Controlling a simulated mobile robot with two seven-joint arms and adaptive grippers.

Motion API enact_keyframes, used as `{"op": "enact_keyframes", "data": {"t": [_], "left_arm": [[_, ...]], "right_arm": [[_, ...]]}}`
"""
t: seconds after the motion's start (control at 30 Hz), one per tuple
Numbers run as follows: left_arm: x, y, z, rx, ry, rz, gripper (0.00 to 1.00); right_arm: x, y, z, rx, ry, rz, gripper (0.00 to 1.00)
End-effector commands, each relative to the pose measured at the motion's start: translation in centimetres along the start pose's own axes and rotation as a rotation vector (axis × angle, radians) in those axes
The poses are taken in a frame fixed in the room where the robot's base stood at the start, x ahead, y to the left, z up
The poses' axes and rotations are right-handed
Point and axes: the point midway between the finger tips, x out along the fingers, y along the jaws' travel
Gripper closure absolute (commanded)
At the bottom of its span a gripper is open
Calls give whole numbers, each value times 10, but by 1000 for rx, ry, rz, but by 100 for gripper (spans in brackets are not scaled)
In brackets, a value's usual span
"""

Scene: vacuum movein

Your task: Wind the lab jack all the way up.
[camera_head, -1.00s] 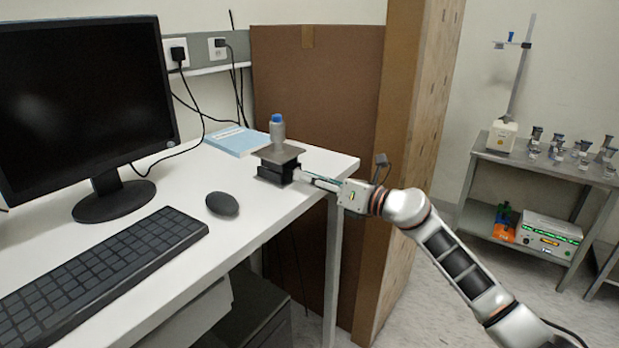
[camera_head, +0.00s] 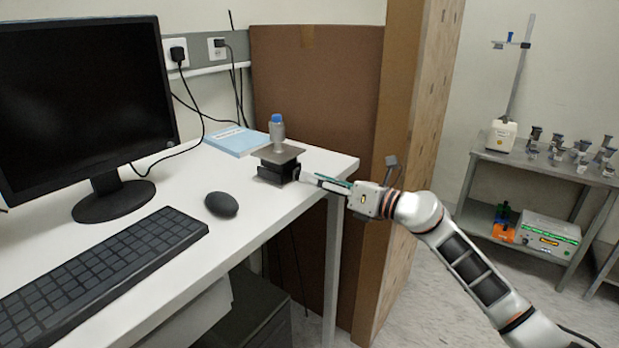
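The lab jack (camera_head: 277,170) stands on the white desk near its right edge. It has a dark body and a grey top plate, and looks low. A small grey bottle with a blue cap (camera_head: 277,128) stands upright on the plate. My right gripper (camera_head: 303,177) points left at the jack's right side, with its fingertips close beside the jack. Whether they touch it, and whether the fingers are open or shut, is too small to tell. The jack's knob cannot be made out. My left gripper is not in view.
The white desk (camera_head: 180,262) also holds a monitor (camera_head: 85,100), a keyboard (camera_head: 95,270), a mouse (camera_head: 221,204) and a blue book (camera_head: 237,140). A brown board (camera_head: 318,95) stands behind the desk. A metal cart (camera_head: 545,165) with small items is at the right.

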Motion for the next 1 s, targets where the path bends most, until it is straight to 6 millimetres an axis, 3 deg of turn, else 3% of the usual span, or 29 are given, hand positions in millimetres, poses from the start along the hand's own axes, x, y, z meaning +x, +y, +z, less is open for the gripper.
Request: {"op": "enact_keyframes", "data": {"t": [0.03,0.33,0.8,1.0], "left_arm": [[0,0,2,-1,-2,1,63],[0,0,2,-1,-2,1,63],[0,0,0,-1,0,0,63],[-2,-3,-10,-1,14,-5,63]], "right_arm": [[-10,-5,-8,5,11,-7,63],[-47,-2,-6,3,8,-3,63],[-54,2,-1,3,2,2,63],[-61,14,-16,141,-46,29,63]]}}
